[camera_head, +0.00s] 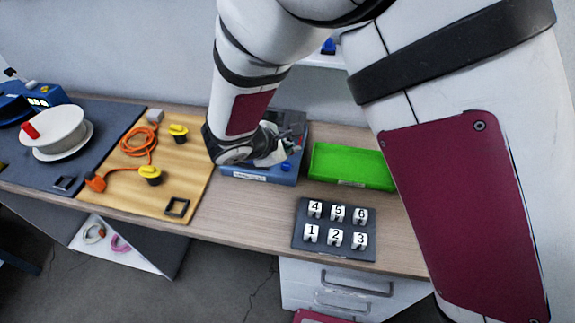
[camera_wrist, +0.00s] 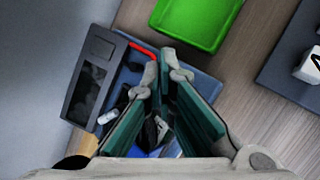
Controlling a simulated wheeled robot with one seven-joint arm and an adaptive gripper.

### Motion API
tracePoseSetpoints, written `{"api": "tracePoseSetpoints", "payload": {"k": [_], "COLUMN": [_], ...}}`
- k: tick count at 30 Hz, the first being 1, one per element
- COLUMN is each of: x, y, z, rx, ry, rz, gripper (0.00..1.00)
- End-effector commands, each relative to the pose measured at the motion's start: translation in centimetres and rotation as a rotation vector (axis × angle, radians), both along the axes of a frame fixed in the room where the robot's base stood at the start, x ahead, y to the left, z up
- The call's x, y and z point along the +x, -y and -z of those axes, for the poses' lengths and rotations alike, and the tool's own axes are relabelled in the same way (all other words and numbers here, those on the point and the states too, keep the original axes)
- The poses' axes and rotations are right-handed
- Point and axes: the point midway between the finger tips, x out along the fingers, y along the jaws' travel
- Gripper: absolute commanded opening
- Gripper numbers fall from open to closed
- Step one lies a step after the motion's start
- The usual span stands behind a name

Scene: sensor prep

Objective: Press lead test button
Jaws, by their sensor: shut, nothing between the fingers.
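A blue tester box (camera_head: 262,177) with a label on its front edge stands on the table below my arm. It also shows in the wrist view (camera_wrist: 205,84), with a dark panel (camera_wrist: 92,78) at its left and a red strip by the fingertips. A small blue knob or button (camera_head: 285,166) shows on the box beside my gripper. My gripper (camera_head: 272,150) points down over the box; in the wrist view its fingers (camera_wrist: 160,62) are together and empty. The fingers hide part of the box top, and I cannot tell whether they touch it.
A green tray (camera_head: 350,166) stands right of the box. A dark holder with numbered white pieces (camera_head: 333,243) lies at the front right. A wooden board (camera_head: 130,190) with an orange cable (camera_head: 137,142) and yellow-black plugs lies left, then a white spool (camera_head: 55,135) on a dark mat.

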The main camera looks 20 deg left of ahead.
Motion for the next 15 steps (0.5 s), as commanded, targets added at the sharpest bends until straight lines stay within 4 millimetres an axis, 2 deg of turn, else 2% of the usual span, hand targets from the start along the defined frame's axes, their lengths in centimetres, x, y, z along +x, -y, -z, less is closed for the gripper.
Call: {"api": "tracePoseSetpoints", "payload": {"k": [1, 6, 15], "x": [0.1, 0.2, 0.0], "y": [0.0, -0.1, 0.0], "z": [0.9, 2.4, 3.0], "rx": [-0.001, 0.001, 0.000], "ry": [-0.001, 0.000, 0.000], "rz": [-0.002, -0.001, 0.000], "gripper": [0.00, 0.00, 0.00]}}
